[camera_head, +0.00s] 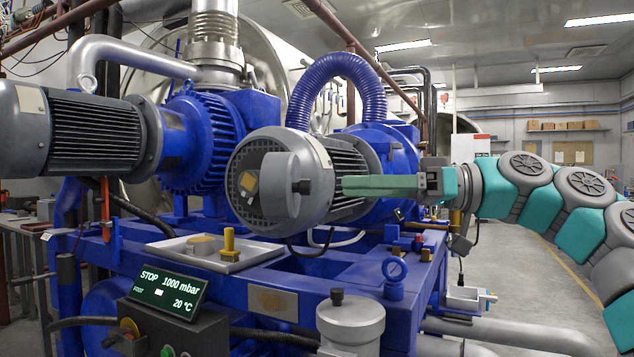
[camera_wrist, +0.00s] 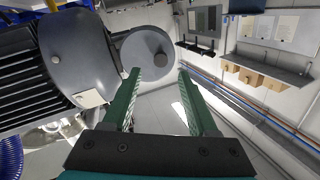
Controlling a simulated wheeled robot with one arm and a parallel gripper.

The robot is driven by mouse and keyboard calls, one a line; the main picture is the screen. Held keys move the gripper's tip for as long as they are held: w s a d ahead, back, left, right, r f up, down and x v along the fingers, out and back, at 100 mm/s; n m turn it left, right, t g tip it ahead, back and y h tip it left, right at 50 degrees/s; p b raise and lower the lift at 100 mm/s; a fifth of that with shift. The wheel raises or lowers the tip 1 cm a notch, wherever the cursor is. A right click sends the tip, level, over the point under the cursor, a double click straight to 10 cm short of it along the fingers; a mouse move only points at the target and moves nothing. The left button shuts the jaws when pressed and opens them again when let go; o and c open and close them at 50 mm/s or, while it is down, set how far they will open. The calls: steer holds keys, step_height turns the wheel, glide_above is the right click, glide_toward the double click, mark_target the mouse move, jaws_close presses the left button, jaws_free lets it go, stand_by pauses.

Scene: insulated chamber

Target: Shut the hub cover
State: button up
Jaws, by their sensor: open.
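The hub cover (camera_head: 283,180) is a round grey disc with a small dark knob, at the end face of the grey finned motor (camera_head: 350,165) in the head view. In the wrist view the cover (camera_wrist: 140,45) stands out to the right of the motor's end, joined at its left edge, so it appears swung open. My gripper (camera_head: 345,186) points left, with its green fingers in front of the motor. In the wrist view the gripper (camera_wrist: 158,72) is open and empty. Its left fingertip overlaps the cover's lower part; I cannot tell if they touch.
A second finned motor (camera_head: 95,130) is at the left. A blue corrugated hose (camera_head: 340,65) arches behind the hub. A display (camera_head: 168,292) reading STOP and a grey cylinder (camera_head: 350,322) stand in front. The floor at right is free. A wall shelf (camera_wrist: 270,68) holds boxes.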

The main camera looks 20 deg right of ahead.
mark_target(291, 186)
steer(key=x, duration=0.6)
steer(key=shift+a, duration=0.35)
steer(key=shift+w, duration=0.1)
jaws_close()
stand_by(1.0)
